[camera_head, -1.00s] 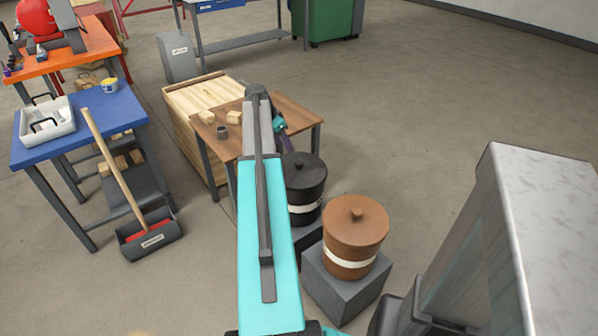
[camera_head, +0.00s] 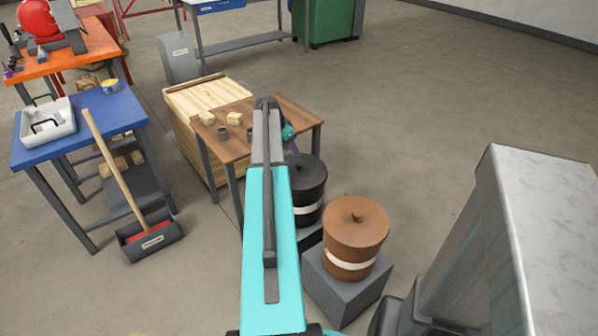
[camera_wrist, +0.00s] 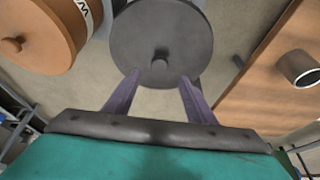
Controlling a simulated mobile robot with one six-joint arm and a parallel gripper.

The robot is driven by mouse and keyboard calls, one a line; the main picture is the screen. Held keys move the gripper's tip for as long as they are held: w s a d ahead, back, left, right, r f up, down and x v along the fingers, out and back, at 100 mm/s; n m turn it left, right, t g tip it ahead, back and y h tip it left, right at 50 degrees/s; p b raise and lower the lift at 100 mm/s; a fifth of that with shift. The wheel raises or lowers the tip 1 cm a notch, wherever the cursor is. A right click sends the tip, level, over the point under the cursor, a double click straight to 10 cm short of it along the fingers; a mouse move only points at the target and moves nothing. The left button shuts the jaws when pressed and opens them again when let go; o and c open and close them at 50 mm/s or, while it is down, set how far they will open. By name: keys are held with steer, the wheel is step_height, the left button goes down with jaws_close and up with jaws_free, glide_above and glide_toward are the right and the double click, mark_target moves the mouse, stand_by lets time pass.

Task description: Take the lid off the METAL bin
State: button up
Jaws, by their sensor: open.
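A black lidded bin (camera_head: 309,185) with a pale label band stands on a grey block, partly behind my arm. A brown lidded bin (camera_head: 355,238) with a white band stands on a grey block nearer the front. No readable label shows which one is METAL. In the wrist view, the dark round lid (camera_wrist: 162,45) with its small knob lies just beyond my gripper (camera_wrist: 158,78). My two purple fingers are apart, with the knob ahead between them and nothing visibly held. The brown lid (camera_wrist: 30,38) is at the upper left of that view.
A grey marbled column (camera_head: 545,230) fills the right front. Open floor lies at the back right.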

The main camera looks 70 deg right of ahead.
mark_target(299, 163)
steer(key=shift+x, duration=1.6)
steer(key=shift+x, duration=2.6)
steer(key=shift+s+d, duration=0.1)
steer(key=shift+r, duration=0.1)
jaws_close()
